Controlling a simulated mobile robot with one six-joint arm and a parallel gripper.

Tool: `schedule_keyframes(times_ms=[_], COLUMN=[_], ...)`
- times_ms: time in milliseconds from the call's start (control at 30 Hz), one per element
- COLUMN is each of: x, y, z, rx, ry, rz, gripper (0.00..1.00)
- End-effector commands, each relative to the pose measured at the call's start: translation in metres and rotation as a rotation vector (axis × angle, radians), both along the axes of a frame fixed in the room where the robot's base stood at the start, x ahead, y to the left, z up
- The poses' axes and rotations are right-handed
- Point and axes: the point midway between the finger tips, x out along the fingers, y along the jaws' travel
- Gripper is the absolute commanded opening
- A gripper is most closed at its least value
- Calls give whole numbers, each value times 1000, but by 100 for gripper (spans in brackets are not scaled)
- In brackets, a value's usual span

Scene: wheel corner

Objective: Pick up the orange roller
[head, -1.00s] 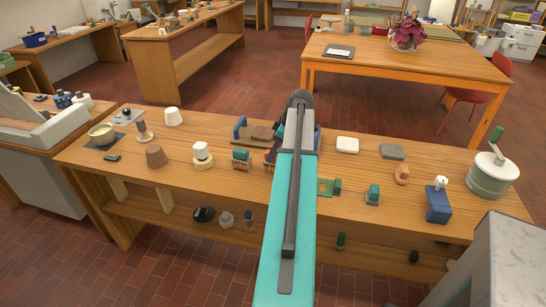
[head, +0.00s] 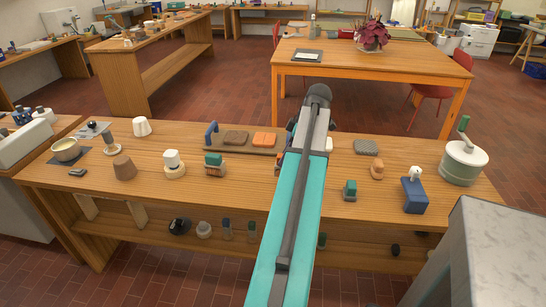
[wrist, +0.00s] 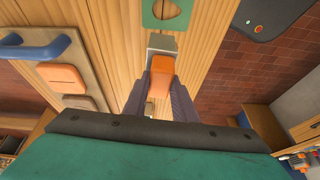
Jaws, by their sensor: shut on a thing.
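The orange roller (wrist: 159,82) shows in the wrist view between the two dark fingers of my gripper (wrist: 160,92). The fingers are shut on its sides. A grey block-like part (wrist: 162,43) shows just past its far end; I cannot tell whether it belongs to the roller. The wooden bench top lies below, and the gap between roller and bench is hard to judge. In the head view my teal arm hides the gripper and the roller.
A board with a blue handle (wrist: 40,47) holds an orange pad (wrist: 62,77) and a brown pad (wrist: 80,102). A green plate with a hole (wrist: 166,10) lies ahead.

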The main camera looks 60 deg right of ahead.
Motion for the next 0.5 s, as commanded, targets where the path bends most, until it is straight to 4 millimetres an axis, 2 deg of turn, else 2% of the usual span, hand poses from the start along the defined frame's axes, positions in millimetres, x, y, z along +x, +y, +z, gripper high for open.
schedule_keyframes(times_ms=[200,500], x=[-11,-11], y=[-1,-1], z=[2,2], rx=[-1,-1], ry=[0,0], rz=[0,1], gripper=[0,0])
